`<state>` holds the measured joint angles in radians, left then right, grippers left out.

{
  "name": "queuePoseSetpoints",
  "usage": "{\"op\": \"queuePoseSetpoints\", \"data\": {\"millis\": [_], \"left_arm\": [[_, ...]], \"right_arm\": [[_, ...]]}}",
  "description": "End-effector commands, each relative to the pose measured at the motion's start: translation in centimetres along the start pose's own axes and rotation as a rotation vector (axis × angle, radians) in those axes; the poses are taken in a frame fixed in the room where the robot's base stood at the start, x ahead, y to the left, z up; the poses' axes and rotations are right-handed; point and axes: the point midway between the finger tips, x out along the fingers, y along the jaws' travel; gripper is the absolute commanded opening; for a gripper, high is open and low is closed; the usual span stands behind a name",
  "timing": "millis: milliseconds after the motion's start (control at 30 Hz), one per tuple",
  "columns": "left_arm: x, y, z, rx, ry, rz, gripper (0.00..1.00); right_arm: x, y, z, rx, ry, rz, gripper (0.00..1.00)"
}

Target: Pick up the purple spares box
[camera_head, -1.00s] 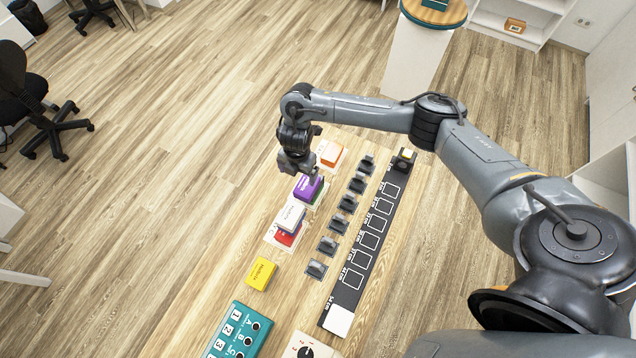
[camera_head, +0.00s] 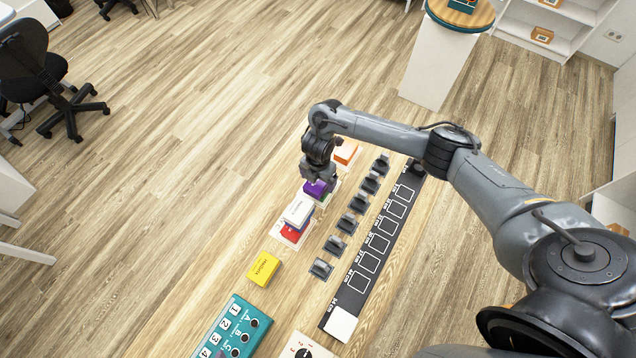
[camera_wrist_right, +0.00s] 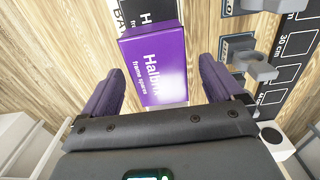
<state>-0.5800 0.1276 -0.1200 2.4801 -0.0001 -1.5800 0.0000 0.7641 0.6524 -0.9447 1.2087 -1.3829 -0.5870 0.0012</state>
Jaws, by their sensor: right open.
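The purple spares box (camera_head: 317,189) lies among other small boxes on the wooden table. My right gripper (camera_head: 318,182) is directly over it and hides part of it in the head view. In the right wrist view the purple box (camera_wrist_right: 158,65) shows its white lettering, "Halbrix frame spares". There my right gripper's fingers stand open on both sides of the box, with a narrow gap on each side. My left gripper is not in view.
An orange box (camera_head: 346,152) stands just beyond. Several grey holders (camera_head: 336,246) and a black strip (camera_head: 352,283) line the right side.

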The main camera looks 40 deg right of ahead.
Motion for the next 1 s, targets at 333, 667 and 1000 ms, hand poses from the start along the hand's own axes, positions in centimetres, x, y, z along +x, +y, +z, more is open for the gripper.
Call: {"op": "queuePoseSetpoints", "data": {"millis": [333, 667, 1000], "left_arm": [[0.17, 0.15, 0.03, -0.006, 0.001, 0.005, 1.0], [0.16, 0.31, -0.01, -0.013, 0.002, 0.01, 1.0], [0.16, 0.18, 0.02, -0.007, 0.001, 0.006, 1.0]], "right_arm": [[1.35, 0.05, 0.0, -0.001, -0.001, 0.001, 0.94], [1.33, 0.04, 0.02, -0.001, -0.001, 0.001, 0.54], [1.28, 0.07, 0.03, -0.001, -0.001, 0.002, 0.35]]}}
